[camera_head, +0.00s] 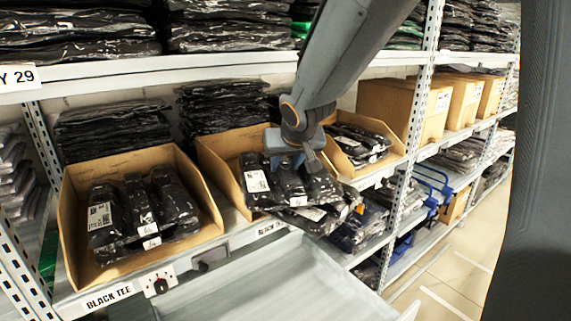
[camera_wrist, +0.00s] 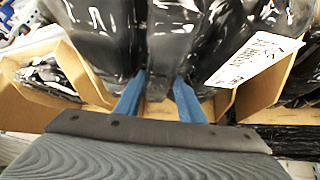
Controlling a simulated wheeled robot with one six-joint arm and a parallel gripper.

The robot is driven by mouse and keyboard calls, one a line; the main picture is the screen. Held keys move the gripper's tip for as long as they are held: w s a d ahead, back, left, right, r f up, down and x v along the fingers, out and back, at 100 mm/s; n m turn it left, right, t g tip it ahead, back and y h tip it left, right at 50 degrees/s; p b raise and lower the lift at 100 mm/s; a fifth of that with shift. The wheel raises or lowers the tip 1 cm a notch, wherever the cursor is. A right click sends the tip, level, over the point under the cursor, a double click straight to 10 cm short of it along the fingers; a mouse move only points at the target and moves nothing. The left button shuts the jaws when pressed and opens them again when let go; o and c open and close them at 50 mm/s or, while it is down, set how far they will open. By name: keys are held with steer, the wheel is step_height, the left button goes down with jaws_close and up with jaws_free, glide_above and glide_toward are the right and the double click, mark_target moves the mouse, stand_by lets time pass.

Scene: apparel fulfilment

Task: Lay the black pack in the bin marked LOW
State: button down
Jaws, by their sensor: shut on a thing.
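My gripper (camera_head: 296,160) is shut on a black pack (camera_head: 290,184) in glossy clear wrap, at the middle cardboard bin (camera_head: 217,160). Several black packs crowd together there and reach out past the bin's front edge, so I cannot tell exactly where the held one ends. In the wrist view the blue fingers (camera_wrist: 158,84) reach up to the shiny black pack (camera_wrist: 130,38), which fills the upper middle. A white label (camera_wrist: 256,58) shows to its right. No marking LOW can be read in either view.
A left cardboard bin (camera_head: 72,215) marked BLACK TEE holds several black packs. A right bin (camera_head: 335,153) holds more packs. Shelves with stacked garments lie above and behind. Closed cartons (camera_head: 400,105) stand to the right. A bare grey surface (camera_head: 290,280) lies in front below.

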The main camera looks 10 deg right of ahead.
steer(key=shift+f, duration=0.2)
steer(key=c, duration=1.2)
jaws_free()
steer(key=shift+r, duration=0.1)
steer(key=shift+r+p, duration=0.45)
steer(key=p+v, duration=0.1)
steer(key=v, duration=1.1)
